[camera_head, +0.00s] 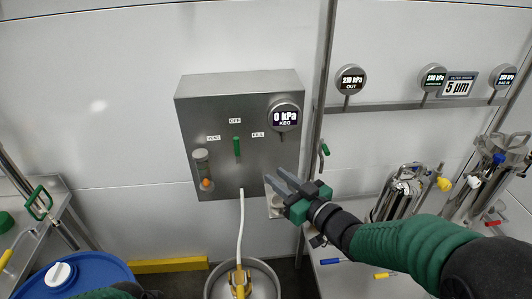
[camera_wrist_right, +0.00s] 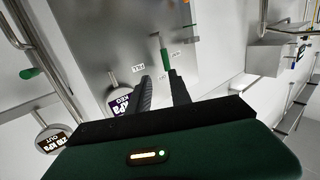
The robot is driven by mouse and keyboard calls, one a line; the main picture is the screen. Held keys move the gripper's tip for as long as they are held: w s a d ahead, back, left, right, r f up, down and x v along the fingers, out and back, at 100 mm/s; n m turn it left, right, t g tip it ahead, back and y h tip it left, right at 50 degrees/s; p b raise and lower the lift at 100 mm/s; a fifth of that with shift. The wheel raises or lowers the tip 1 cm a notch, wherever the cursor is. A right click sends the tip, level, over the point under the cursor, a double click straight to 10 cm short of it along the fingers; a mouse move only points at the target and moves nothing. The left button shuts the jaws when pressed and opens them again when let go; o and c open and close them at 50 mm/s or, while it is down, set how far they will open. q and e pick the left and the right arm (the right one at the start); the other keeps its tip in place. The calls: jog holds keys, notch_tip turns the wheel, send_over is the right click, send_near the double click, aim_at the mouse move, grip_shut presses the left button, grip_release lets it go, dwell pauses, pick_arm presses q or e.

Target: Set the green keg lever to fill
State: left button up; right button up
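The green keg lever (camera_head: 237,147) sits on the front of a grey steel control box (camera_head: 217,105). It stands upright, pointing at the OFF label (camera_head: 235,120), with VENT (camera_head: 213,138) on its left and FILL (camera_head: 258,135) on its right. My right gripper (camera_head: 272,174) is below and right of the lever, fingers apart and empty. In the right wrist view the lever (camera_wrist_right: 166,58) shows just beyond the fingertips (camera_wrist_right: 160,76), nearer the right finger; contact is not visible. The FILL label (camera_wrist_right: 138,68) shows beyond the left finger. My left gripper is out of view.
A round KEG gauge (camera_head: 284,116) reading 0 kPa sits at the box's right. A clear flow tube (camera_head: 202,170) is at its lower left. A white hose (camera_head: 242,225) runs down to a steel keg (camera_head: 262,281). A vertical post (camera_head: 321,110) stands right of the box.

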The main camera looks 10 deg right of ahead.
aim_at(239, 148)
jog(key=shift+y, duration=0.4)
jog(key=x, duration=0.9)
jog(key=b+x, duration=0.1)
jog(key=x, duration=0.7)
jog(key=shift+w+a+r, duration=0.15)
jog(key=shift+a+r, duration=0.05)
jog(key=shift+a, duration=0.3)
jog(key=shift+d, duration=0.2)
jog(key=shift+c, duration=0.8)
grip_shut()
